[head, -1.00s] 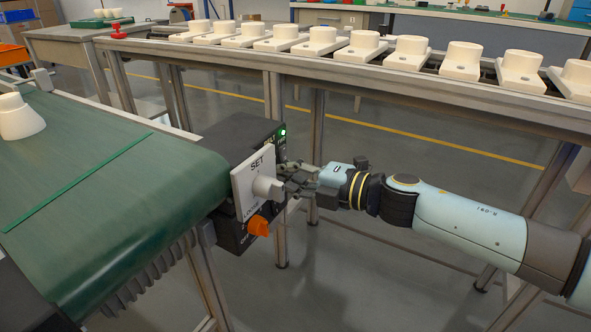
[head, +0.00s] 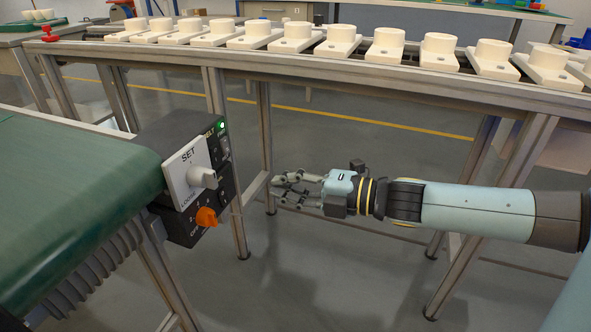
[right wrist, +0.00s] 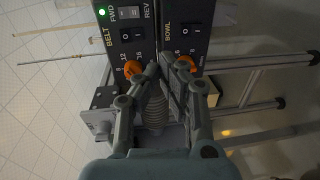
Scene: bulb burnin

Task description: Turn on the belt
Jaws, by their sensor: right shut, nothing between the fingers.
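The black control box (head: 164,132) sits at the end of the green conveyor belt (head: 75,190). Its BELT panel (right wrist: 118,45) in the right wrist view has a lit green lamp (right wrist: 102,12), a FWD/REV switch (right wrist: 130,12), an O/I rocker switch (right wrist: 131,33) and an orange dial (right wrist: 132,68). The lamp also shows green in the head view (head: 221,125). My right gripper (head: 277,188) is shut and empty, to the right of the box and apart from it. In the right wrist view its fingers (right wrist: 162,72) point toward the panels. My left gripper is not in view.
A white SET/LOOSE plate with a knob (head: 202,178) is on the box front, above an orange knob (head: 206,217). A BOWL panel (right wrist: 185,20) adjoins the BELT panel. A metal rack (head: 400,75) holds several white parts behind. Open floor lies under my right arm.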

